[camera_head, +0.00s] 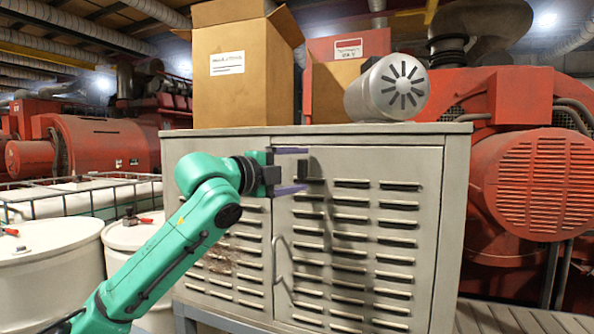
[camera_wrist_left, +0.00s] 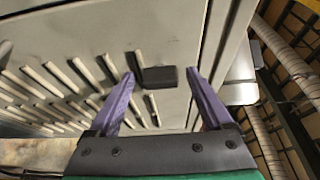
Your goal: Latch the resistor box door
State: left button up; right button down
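The resistor box (camera_head: 235,141) is a grey louvred metal cabinet in the middle of the head view. Its right-hand door (camera_head: 420,164) looks nearly flush with the front; I cannot tell whether a small gap remains. A bent metal handle (camera_head: 281,270) hangs at the door's left edge. A small black block (camera_head: 315,169), perhaps the latch, sits on the upper left of the door and also shows in the left wrist view (camera_wrist_left: 160,77). My left gripper (camera_head: 300,170) is open, its purple fingers pointing at the door, above and below the block. My right gripper is not in view.
Cardboard boxes (camera_head: 233,85) and a grey vented cylinder (camera_head: 388,88) stand on the cabinet top. White drums (camera_head: 50,285) are at the left. Red machinery (camera_head: 535,175) stands close on the right.

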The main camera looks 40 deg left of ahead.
pick_arm(q)
jog(key=s+b, duration=0.8)
jog(key=s, duration=0.6)
jog(key=shift+s+a+b, duration=0.3)
jog(key=shift+a+b, duration=0.05)
jog(key=shift+a, duration=0.1)
